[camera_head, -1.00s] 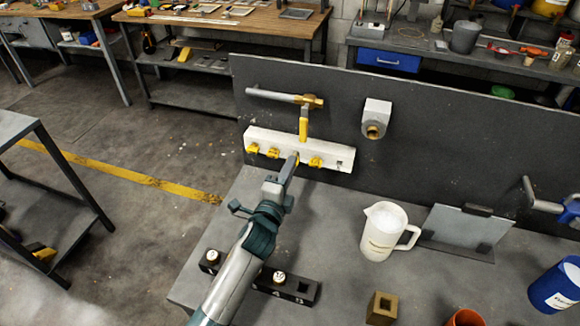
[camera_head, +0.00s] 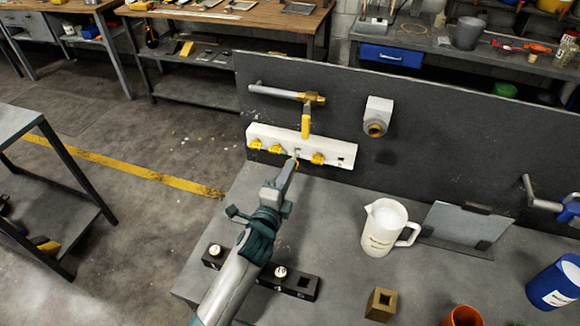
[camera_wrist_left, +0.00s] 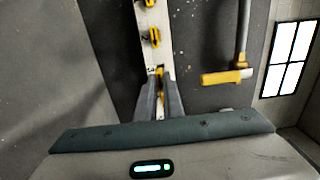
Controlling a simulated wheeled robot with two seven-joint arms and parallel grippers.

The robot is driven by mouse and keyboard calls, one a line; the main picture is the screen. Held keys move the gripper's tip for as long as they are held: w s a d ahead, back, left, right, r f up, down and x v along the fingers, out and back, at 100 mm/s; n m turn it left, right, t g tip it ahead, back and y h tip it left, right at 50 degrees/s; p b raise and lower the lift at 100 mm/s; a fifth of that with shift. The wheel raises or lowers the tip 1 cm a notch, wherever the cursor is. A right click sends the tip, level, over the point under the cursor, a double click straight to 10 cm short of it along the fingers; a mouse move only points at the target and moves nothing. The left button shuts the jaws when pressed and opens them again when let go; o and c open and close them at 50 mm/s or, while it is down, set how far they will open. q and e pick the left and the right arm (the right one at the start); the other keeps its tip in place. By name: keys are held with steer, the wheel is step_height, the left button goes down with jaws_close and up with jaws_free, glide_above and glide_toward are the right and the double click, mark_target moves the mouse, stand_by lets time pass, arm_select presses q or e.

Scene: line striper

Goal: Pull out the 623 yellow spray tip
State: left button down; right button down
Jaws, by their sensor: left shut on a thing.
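The white tip rack (camera_head: 335,155) is fixed low on the dark upright panel. Yellow spray tips sit in it at the left (camera_head: 255,144), beside that (camera_head: 275,149), and right of my gripper (camera_head: 318,158). My left gripper (camera_head: 293,164) is shut on a yellow spray tip (camera_wrist_left: 160,76), just in front of the rack. Most of this tip is hidden between the fingers. A dark socket shows in the rack just above the fingertips. The wrist view also shows the rack (camera_wrist_left: 153,16) beyond the fingers. I cannot read any number. My right gripper is out of view.
A spray handle with a yellow end (camera_head: 307,122) sticks out above the rack. A grey block with a brass fitting (camera_head: 378,115) is to its right. A white jug (camera_head: 382,228), a black holder with bottles (camera_head: 300,284) and a brass block (camera_head: 381,304) stand on the bench.

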arm_select(q)
steer(key=shift+p+v, duration=0.3)
steer(key=shift+v, duration=0.6)
